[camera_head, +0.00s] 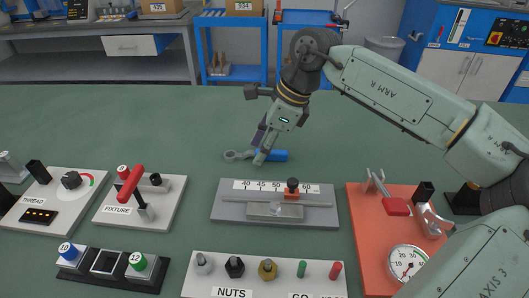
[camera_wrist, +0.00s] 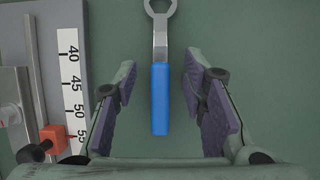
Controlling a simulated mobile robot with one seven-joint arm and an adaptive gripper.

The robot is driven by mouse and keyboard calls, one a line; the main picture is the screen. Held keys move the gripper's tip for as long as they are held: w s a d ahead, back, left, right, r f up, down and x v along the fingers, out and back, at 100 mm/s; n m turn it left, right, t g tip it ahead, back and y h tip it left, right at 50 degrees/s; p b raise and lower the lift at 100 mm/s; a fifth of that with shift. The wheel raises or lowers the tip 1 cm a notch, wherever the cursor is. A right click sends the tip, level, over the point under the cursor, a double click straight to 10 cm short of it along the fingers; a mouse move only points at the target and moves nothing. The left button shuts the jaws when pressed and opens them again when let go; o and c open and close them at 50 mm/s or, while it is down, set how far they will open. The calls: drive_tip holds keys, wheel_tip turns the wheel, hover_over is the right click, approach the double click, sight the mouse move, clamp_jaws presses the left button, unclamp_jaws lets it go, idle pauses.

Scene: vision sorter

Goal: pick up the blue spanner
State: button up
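The blue spanner has a grey metal head and a blue handle (camera_head: 273,155). It lies flat on the green bench top, beyond the grey scale fixture in the head view. In the wrist view its blue handle (camera_wrist: 160,98) lies between my two fingers, and the metal end points away from the palm. My gripper (camera_wrist: 162,105) is open, with a gap between each purple pad and the handle. In the head view my gripper (camera_head: 263,150) is at the spanner and hides part of it. I cannot tell the exact height of the fingertips above the bench.
The scale fixture (camera_head: 230,213) with a red-orange slider stands close to the spanner. A red board (camera_head: 368,240) with a clamp and gauge is at the right. A nuts board (camera_head: 215,285) and fixture panel (camera_head: 160,212) are nearer. The bench beyond the spanner is clear.

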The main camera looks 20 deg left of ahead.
drive_tip(key=shift+c, duration=0.5)
clamp_jaws()
